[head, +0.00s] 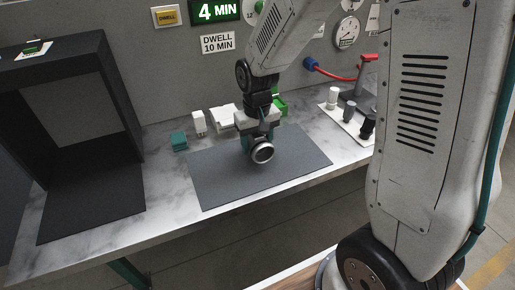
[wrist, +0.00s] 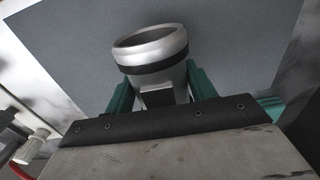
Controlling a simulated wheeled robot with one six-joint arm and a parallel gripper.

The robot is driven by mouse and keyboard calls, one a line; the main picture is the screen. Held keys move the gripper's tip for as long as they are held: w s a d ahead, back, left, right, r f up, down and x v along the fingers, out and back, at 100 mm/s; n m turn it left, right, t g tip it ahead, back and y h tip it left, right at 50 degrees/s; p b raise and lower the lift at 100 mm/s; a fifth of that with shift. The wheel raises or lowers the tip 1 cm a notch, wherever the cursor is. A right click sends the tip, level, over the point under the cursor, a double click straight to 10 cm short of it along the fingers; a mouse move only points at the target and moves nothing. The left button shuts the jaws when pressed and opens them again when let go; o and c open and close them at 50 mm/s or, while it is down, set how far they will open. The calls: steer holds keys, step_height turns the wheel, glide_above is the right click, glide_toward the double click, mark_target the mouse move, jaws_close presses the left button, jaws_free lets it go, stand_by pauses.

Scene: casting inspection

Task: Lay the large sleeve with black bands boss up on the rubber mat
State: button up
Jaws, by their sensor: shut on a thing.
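The large sleeve (head: 262,152) is a silver ring-shaped casting with a black band, seen at my gripper's tip in the head view. In the wrist view the sleeve (wrist: 152,55) shows its open round end facing up and away, with a black band below the rim. My gripper (wrist: 160,92) is shut on it, with teal fingers on both sides. In the head view my gripper (head: 260,140) is over the grey rubber mat (head: 225,180). The sleeve is tilted; I cannot tell whether it touches the mat.
A black open-fronted booth (head: 90,190) stands at the left. A teal block (head: 179,141), a white bottle (head: 199,122) and a white item (head: 222,118) sit behind the mat. A white tray (head: 340,120) with several small parts is at the right. The mat's front is clear.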

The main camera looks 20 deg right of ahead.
steer(key=shift+d+f, duration=0.1)
steer(key=shift+f, duration=1.25)
steer(key=o, duration=1.6)
steer(key=shift+f, duration=0.15)
steer(key=shift+c, duration=0.2)
